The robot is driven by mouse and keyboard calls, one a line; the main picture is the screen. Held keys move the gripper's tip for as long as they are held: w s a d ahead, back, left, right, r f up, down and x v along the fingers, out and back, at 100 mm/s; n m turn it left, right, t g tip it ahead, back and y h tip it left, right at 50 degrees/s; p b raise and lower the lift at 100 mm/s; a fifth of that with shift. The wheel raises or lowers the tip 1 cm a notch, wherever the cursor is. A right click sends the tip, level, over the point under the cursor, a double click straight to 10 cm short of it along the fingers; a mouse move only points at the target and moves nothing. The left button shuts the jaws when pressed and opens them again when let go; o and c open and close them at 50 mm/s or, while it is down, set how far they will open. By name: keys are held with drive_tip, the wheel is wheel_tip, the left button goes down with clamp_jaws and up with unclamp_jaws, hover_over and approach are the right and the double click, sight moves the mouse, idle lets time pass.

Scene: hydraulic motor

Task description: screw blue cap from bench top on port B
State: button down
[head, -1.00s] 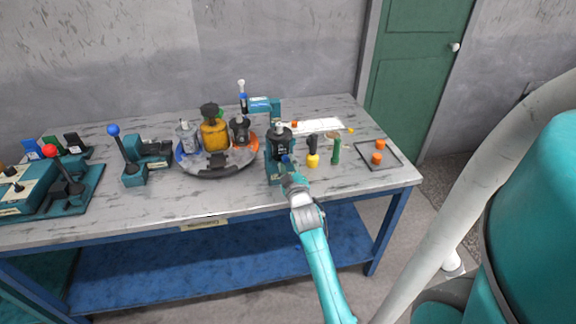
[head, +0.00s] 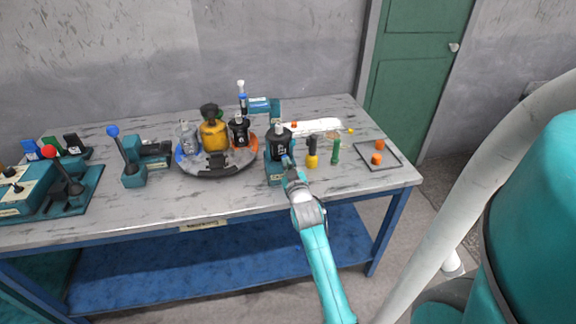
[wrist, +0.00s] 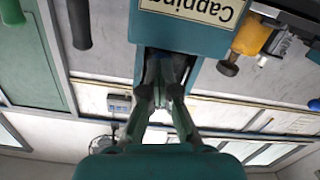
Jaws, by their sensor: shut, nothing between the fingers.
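The black motor (head: 279,143) stands on a teal capping stand (head: 274,174) near the front of the bench top. The stand's teal block (wrist: 180,34) fills the top middle of the wrist view, with a "Capping" label upside down. My gripper (head: 289,164) is at the front of the motor and stand. In the wrist view my gripper (wrist: 166,78) points into a dark recess under the block, its fingers shut with nothing held. I cannot make out the blue cap for certain, and port B is hidden behind my fingers or too small to tell.
A yellow-and-black tool (head: 312,152) and a green-handled tool (head: 336,150) stand just right of the stand. Orange caps (head: 377,159) lie in a frame at the right. A round carousel (head: 217,168) with several bottles stands at the left.

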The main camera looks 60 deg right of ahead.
drive_tip(key=shift+w+d+r, duration=0.1)
drive_tip(key=shift+r, duration=0.3)
drive_tip(key=m, duration=0.4)
drive_tip(key=c, duration=1.2)
unclamp_jaws()
drive_tip(key=shift+c, duration=0.2)
drive_tip(key=shift+f, duration=0.15)
drive_tip(key=shift+f+y, duration=0.3)
drive_tip(key=shift+f, duration=0.1)
